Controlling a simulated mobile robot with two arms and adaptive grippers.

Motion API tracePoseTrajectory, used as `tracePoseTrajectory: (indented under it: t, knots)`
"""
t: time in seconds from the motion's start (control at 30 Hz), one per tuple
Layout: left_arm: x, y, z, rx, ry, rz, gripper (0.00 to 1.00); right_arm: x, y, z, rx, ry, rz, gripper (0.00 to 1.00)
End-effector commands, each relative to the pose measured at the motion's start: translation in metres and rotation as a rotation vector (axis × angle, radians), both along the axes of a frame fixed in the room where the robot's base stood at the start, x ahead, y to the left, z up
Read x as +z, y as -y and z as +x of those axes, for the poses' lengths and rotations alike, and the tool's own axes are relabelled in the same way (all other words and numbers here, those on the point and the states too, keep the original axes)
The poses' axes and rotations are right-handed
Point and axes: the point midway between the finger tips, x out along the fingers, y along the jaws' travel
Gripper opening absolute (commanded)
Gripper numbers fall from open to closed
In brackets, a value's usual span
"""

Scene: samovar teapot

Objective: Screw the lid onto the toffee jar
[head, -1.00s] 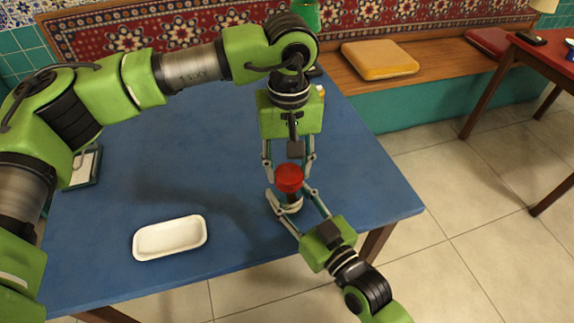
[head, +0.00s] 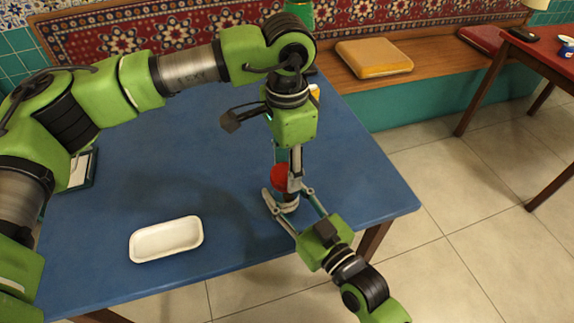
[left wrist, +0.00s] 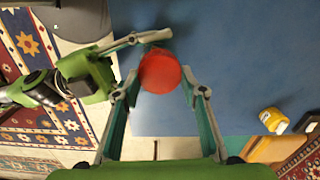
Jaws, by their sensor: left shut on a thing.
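The red lid (head: 279,178) is on top of the toffee jar (head: 289,206), near the table's front right edge. My left gripper (head: 286,181) reaches down from above and is shut on the lid. In the left wrist view, its fingers (left wrist: 160,88) are on either side of the round red lid (left wrist: 160,70). My right gripper (head: 287,197) comes from the front right, with its fingers around the jar below the lid. The lid hides most of the jar from above, and I cannot tell how tightly it sits.
A white tray (head: 167,224) lies on the blue table (head: 110,210), left of the jar. A framed item (head: 82,170) stands at the left edge. A yellow container (left wrist: 273,120) is at the table's far side. The table between tray and jar is clear.

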Motion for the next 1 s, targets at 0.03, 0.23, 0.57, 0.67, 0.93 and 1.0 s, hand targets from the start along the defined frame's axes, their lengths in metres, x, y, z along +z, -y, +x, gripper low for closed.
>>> tracePoseTrajectory:
  t: [0.03,0.23,0.57,0.67,0.93,1.0]
  knots:
    - [0.001,0.000,0.001,0.002,0.004,-0.001,0.27,-0.001,0.000,0.000,0.000,-0.003,-0.002,0.00]
    - [0.001,0.000,0.001,0.003,0.003,-0.001,0.55,-0.001,0.000,0.000,0.001,-0.003,-0.002,0.00]
    - [0.002,0.000,0.001,0.004,0.002,0.000,0.55,-0.001,0.000,0.000,0.001,-0.003,-0.002,0.00]
    - [0.009,0.000,0.001,0.004,0.004,-0.001,0.55,-0.001,0.000,0.000,0.001,-0.003,-0.002,0.00]
    - [0.043,0.000,0.001,0.004,0.002,0.000,0.55,-0.001,0.000,0.000,0.001,-0.002,-0.001,0.00]
    - [0.045,0.000,0.000,0.004,0.001,0.000,0.55,-0.001,0.000,0.000,0.001,-0.002,-0.001,0.00]
